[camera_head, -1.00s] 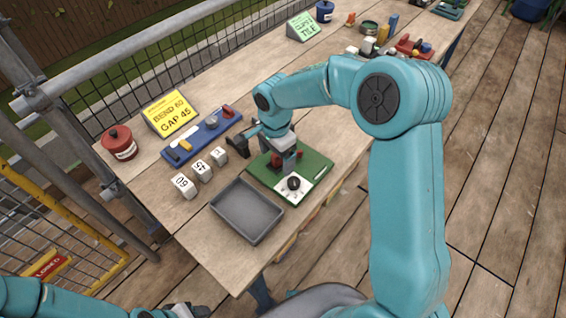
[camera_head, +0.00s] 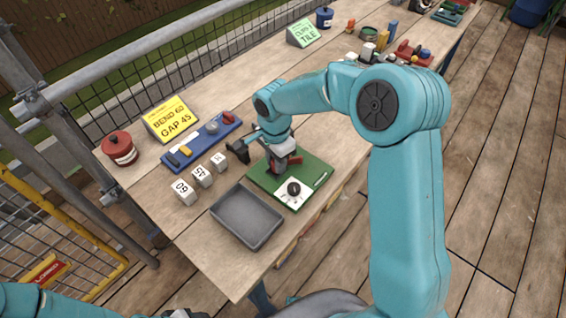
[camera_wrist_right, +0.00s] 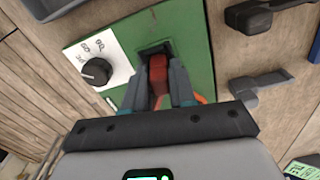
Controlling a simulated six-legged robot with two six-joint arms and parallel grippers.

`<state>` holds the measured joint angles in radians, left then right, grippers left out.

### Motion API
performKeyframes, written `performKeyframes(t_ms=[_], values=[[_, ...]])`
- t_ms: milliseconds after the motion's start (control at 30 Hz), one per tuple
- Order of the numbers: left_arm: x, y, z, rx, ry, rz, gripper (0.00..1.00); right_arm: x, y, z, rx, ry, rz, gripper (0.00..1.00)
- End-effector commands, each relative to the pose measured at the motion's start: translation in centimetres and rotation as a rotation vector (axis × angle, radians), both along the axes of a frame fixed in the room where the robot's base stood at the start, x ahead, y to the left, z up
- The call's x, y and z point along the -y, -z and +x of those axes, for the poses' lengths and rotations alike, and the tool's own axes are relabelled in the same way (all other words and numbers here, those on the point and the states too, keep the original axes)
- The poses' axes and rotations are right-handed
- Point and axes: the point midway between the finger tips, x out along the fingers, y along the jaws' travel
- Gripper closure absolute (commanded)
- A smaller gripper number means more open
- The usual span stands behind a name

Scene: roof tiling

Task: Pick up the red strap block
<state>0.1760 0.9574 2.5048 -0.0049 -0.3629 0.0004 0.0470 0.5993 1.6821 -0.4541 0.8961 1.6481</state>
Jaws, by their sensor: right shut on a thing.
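The red strap block (camera_wrist_right: 158,75) shows in the right wrist view between the two fingers of my right gripper (camera_wrist_right: 160,92). The fingers are shut on it. It is at a dark slot in the green board (camera_wrist_right: 188,30), and I cannot tell whether it has come off the board. In the head view my right gripper (camera_head: 284,166) is low over the green board (camera_head: 318,165), and the arm hides most of the block. My left gripper (camera_head: 184,314) is only partly in view at the bottom edge; its fingers are not clear.
A black dial (camera_head: 293,189) on a white plate is on the board. A grey tray (camera_head: 247,216) lies in front. White number blocks (camera_head: 184,192), a blue tool tray (camera_head: 203,142), a yellow sign (camera_head: 170,118) and a red pot (camera_head: 119,148) stand to the left.

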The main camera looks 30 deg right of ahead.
Motion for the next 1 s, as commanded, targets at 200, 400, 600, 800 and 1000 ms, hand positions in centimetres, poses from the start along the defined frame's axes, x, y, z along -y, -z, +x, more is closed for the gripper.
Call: performKeyframes(t_ms=[200,400,600,800,1000], values=[[0.0,-0.6,0.0,0.000,0.000,0.000,0.45,0.0,-1.1,0.1,0.002,0.000,0.000,0.94],[0.0,-1.3,0.0,0.000,0.000,0.000,0.45,0.0,-2.2,0.0,0.002,0.000,-0.001,0.94],[0.0,-1.9,0.0,0.000,0.000,0.000,0.45,0.0,-3.3,0.0,0.002,0.000,-0.001,0.94],[0.0,-2.5,0.0,0.000,0.000,0.000,0.45,0.0,-4.4,0.0,0.001,0.000,0.000,0.94],[0.0,-2.5,0.0,0.000,0.000,0.000,0.45,0.0,-4.5,0.0,0.000,0.000,0.000,0.94]])
